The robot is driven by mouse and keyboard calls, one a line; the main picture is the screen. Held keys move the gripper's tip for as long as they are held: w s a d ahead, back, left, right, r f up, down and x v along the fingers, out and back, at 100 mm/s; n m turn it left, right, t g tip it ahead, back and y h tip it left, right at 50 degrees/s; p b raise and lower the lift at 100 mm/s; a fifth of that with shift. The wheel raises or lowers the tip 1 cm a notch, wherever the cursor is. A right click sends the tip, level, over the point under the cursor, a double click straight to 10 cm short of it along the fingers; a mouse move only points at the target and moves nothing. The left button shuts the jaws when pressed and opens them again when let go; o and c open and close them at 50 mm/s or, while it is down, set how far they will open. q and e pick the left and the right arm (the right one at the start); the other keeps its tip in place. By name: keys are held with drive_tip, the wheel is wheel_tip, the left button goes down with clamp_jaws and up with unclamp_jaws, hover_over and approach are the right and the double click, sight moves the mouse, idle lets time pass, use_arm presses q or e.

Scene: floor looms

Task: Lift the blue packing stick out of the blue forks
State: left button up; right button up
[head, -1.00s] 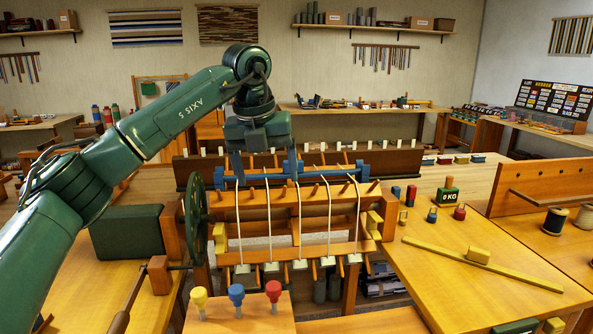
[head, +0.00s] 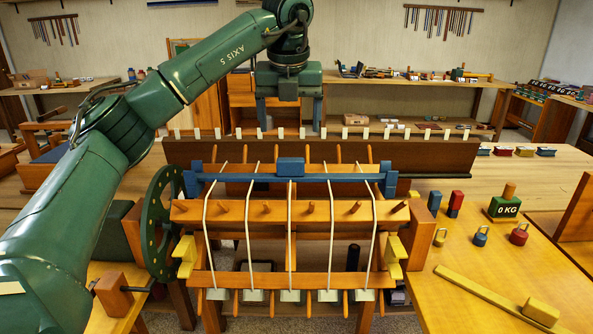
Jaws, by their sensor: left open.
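The blue packing stick (head: 340,178) lies level across the wooden loom frame, above the pale cords. A raised blue block (head: 290,167) sits at its middle. Its ends meet the blue forks, one on the left (head: 192,181) and one on the right (head: 388,180); how deep it sits in them is hard to tell. My left gripper (head: 290,115) points down, open and empty, its two fingers wide apart. In the picture it is above the blue block, in line with it, and apart from the stick. My right gripper is out of view.
A dark wooden beam with white pegs (head: 430,152) runs behind the stick. A green wheel (head: 162,225) stands at the loom's left. Padlocks (head: 481,236), a green weight (head: 504,205) and a yellow bar (head: 490,297) lie on the right table.

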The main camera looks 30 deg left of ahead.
use_arm(q)
hover_over(291, 159)
drive_tip(key=s, duration=0.2)
drive_tip(key=f, duration=0.4)
drive_tip(key=shift+w+d+f, duration=0.2)
drive_tip(key=shift+d, duration=0.05)
drive_tip(key=shift+p+x, duration=0.7)
drive_tip(key=shift+x, duration=2.25)
drive_tip(key=shift+w, duration=0.2)
drive_tip(key=shift+c, duration=0.3)
drive_tip(key=c, duration=1)
wheel_tip(291, 159, up, 10)
drive_tip(key=shift+r+b, duration=0.1)
drive_tip(key=shift+b, duration=0.2)
drive_tip(key=shift+c, duration=0.2)
drive_tip(key=shift+s, duration=0.1)
